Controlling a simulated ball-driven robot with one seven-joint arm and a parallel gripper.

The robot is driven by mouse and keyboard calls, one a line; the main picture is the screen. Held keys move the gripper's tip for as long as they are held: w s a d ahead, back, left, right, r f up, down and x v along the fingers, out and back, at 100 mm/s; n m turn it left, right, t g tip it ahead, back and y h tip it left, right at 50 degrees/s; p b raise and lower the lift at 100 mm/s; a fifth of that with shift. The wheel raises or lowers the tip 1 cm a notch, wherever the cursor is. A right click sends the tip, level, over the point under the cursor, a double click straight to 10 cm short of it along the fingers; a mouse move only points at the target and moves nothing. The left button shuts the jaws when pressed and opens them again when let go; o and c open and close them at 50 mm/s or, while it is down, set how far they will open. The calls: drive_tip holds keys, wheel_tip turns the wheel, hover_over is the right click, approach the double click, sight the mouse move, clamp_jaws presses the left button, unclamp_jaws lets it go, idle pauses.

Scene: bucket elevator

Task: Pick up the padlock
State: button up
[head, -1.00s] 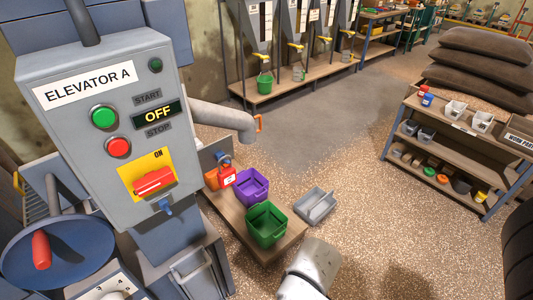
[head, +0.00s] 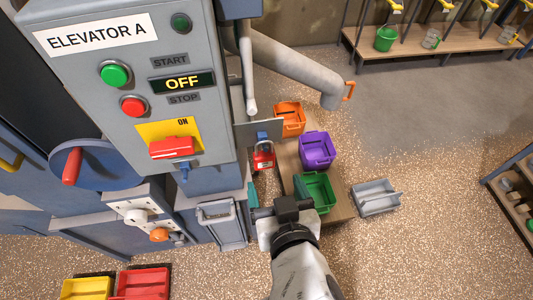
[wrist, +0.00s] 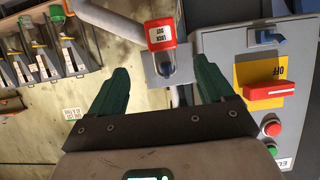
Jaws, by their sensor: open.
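The padlock (head: 263,160) is red with a white label and hangs at a blue hook (head: 262,139) on a grey bracket beside the control box. In the wrist view the padlock (wrist: 161,34) shows upside down with its "LOCK OUT" label, above the gap between my fingertips. My gripper (head: 277,190) is open and empty, with dark green fingers, just in front of and below the padlock. In the wrist view my gripper (wrist: 160,68) has its fingers apart on either side of the bracket area; they do not touch the padlock.
The Elevator A control box (head: 135,85) with its red handle (head: 171,148) stands close at left. Orange (head: 290,118), purple (head: 317,150) and green (head: 318,190) bins sit on a low bench behind my gripper. A grey bin (head: 376,198) lies on the floor.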

sight(265, 163)
drive_tip(key=x, duration=0.5)
drive_tip(key=shift+p, duration=0.35)
drive_tip(key=shift+s+f+p+x, duration=0.15)
drive_tip(key=shift+p+x, duration=0.1)
drive_tip(key=shift+x, duration=0.6)
drive_tip(key=shift+f+p+x, duration=0.15)
drive_tip(key=shift+p+x, duration=0.05)
drive_tip(key=shift+x, duration=0.7)
drive_tip(key=shift+s+f+p+x, duration=0.15)
drive_tip(key=shift+p+x, duration=0.1)
drive_tip(key=shift+x, duration=0.6)
drive_tip(key=shift+a, duration=0.1)
drive_tip(key=c, duration=1.1)
drive_tip(key=shift+r, duration=0.1)
